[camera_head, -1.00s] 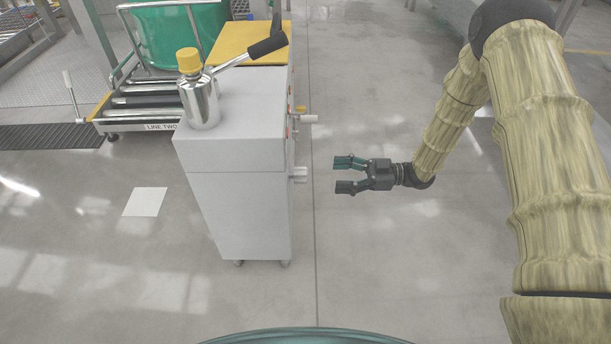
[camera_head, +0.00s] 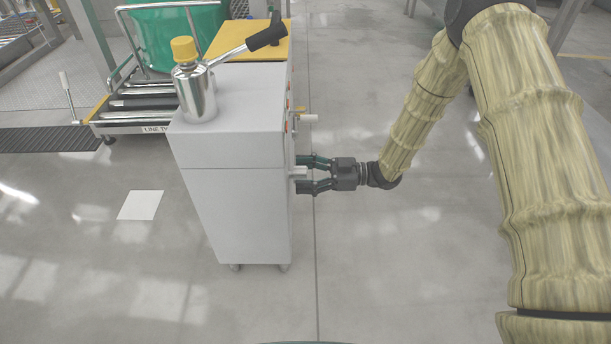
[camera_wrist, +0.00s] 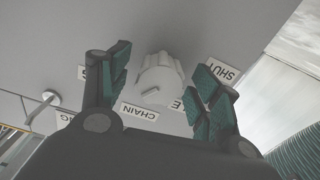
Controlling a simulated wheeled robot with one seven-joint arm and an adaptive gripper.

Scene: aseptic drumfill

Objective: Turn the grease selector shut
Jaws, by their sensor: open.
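The selector is a white ridged knob (camera_wrist: 160,76) on the grey cabinet face, with labels around it. The SHUT label (camera_wrist: 222,72) is at its upper right and the CHAIN label (camera_wrist: 139,111) at its lower left; other labels are partly hidden by the fingers. A short dark mark on the knob lies on its lower-left side, towards CHAIN. My gripper (camera_head: 303,173) is open at the cabinet's right side, one finger on each side of the knob. In the wrist view, gaps show between the knob and both fingers.
The grey cabinet (camera_head: 238,210) carries a steel cylinder (camera_head: 198,97) with a yellow cap and a black-gripped lever (camera_head: 265,35). The floor right of the cabinet is clear.

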